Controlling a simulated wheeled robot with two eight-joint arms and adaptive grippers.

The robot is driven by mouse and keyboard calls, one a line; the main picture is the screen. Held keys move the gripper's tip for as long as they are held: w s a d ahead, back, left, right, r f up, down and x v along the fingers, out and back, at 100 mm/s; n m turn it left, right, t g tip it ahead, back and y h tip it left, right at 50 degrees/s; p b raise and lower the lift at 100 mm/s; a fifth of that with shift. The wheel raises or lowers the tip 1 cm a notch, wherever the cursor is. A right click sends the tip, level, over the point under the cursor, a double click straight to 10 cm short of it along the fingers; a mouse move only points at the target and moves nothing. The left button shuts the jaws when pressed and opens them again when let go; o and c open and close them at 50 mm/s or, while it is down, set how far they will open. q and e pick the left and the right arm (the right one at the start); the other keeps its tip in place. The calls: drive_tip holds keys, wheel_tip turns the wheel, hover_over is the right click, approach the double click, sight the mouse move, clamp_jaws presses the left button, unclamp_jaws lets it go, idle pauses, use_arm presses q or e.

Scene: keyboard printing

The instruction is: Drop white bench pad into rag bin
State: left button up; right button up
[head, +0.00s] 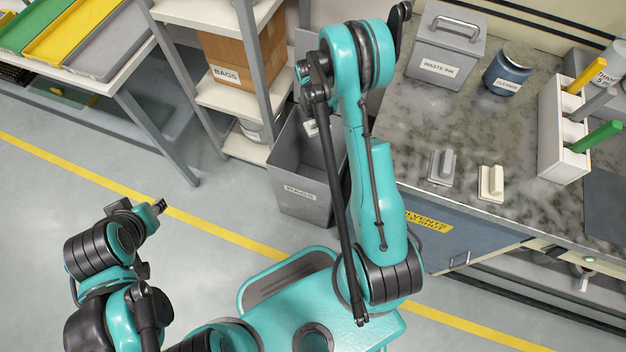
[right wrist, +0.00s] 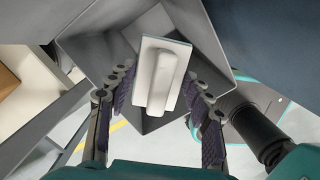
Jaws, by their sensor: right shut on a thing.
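The grey rag bin (head: 290,183), its label facing out, stands on the floor left of the bench. My right gripper (right wrist: 160,95) is shut on a white bench pad (right wrist: 160,72) with a raised grip. In the right wrist view, the pad lies over the open bin (right wrist: 212,52). In the head view, a small part of the pad (head: 311,127) shows at the bin mouth, and my arm hides much of the gripper. My left gripper (head: 159,207) is low at the left, away from the bin; its jaw opening is unclear.
A grey pad (head: 441,166) and a cream pad (head: 491,183) sit on the bench. A waste ink box (head: 446,50), a blue jar (head: 507,72) and a white holder (head: 562,132) stand further along it. Shelves with a bags carton (head: 232,52) stand behind the bin.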

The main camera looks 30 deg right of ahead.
drive_tip(key=shift+f+b, duration=1.7)
drive_tip(key=shift+f, duration=1.25)
drive_tip(key=o, duration=1.1)
drive_tip(key=shift+r, duration=0.15)
drive_tip(key=r, duration=0.4)
drive_tip(key=a+r, duration=0.1)
drive_tip(key=r, duration=0.6)
drive_tip(key=shift+a+r, duration=0.25)
drive_tip(key=shift+r, duration=0.1)
